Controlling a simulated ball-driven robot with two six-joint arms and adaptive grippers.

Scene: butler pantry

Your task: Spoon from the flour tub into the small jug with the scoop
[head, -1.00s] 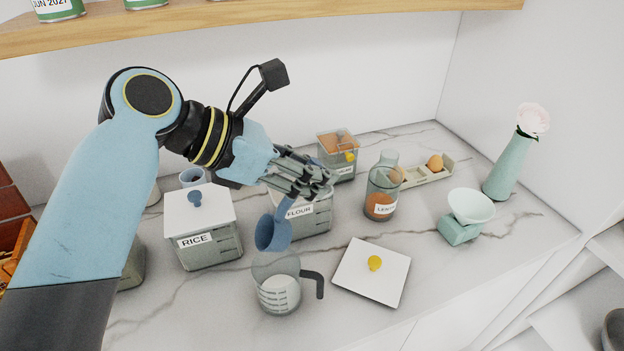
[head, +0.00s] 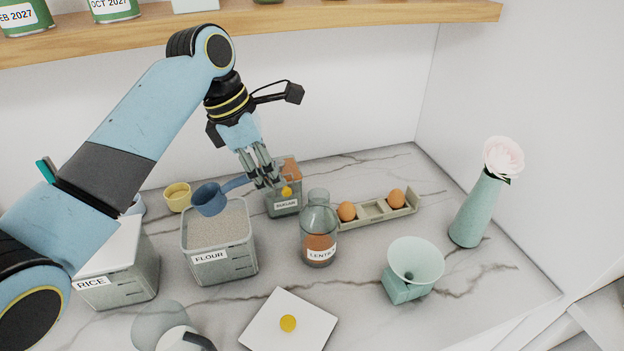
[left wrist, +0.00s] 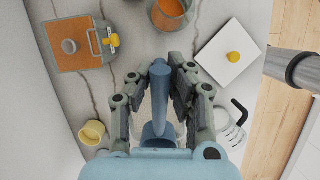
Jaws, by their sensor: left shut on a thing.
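My left gripper (head: 264,181) is shut on the handle of the blue scoop (head: 210,200). The scoop's bowl hangs above the back left part of the open flour tub (head: 220,262), which is full of pale flour nearly to the rim. In the left wrist view the scoop handle (left wrist: 178,85) lies between the fingers, and the gripper hides most of the tub. My right gripper is not in view.
The lidded rice tub (head: 125,268) stands left of the flour. A white lid (head: 290,320) lies in front. A green scale (head: 410,270) and vase (head: 475,212) stand right.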

